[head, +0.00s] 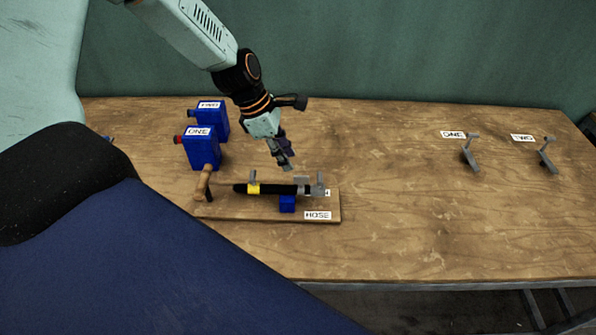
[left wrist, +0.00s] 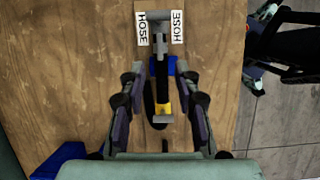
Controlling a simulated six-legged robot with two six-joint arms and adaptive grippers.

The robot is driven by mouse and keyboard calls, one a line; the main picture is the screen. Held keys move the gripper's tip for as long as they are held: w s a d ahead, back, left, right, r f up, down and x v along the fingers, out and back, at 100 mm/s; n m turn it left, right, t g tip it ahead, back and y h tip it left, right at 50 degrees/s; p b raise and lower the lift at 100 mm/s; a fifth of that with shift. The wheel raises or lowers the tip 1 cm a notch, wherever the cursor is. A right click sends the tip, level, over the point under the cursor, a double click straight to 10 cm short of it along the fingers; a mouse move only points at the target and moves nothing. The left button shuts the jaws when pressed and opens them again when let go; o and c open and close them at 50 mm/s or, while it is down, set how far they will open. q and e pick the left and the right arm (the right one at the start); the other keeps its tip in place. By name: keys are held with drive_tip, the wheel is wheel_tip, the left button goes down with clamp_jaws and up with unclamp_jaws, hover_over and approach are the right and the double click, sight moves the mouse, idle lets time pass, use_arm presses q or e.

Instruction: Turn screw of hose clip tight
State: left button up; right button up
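A black hose (head: 270,189) with a yellow band (head: 253,188) lies along a wooden board labelled HOSE (head: 240,211), over a blue block (head: 287,203). A grey clip-like part (head: 319,187) is at the hose's right end; its screw is too small to make out. My left gripper (head: 285,163) is above and behind the board. In the left wrist view its fingers (left wrist: 163,92) are apart, one on each side of the hose (left wrist: 152,88), with nothing held. My right gripper is not in the head view; dark and teal parts at the wrist view's right edge are unclear.
A brown handle (head: 205,182) stands at the board's left end. Two blue containers labelled ONE (head: 203,152) and TWO (head: 217,122) stand behind it. Grey levers ONE (head: 470,157) and TWO (head: 546,158) are at the right. The table's (head: 420,225) right middle is clear.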

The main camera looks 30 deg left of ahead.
sight(300, 177)
use_arm(q)
drive_tip(key=b+x, duration=0.4)
drive_tip(key=x, duration=0.2)
drive_tip(key=shift+w+f, duration=0.25)
drive_tip(key=shift+d+f+b, duration=0.2)
drive_tip(key=shift+b, duration=0.15)
drive_tip(key=shift+d, duration=0.3)
drive_tip(key=shift+a, duration=0.1)
drive_tip(key=shift+w+a+f, duration=0.1)
drive_tip(key=shift+c, duration=0.9)
clamp_jaws()
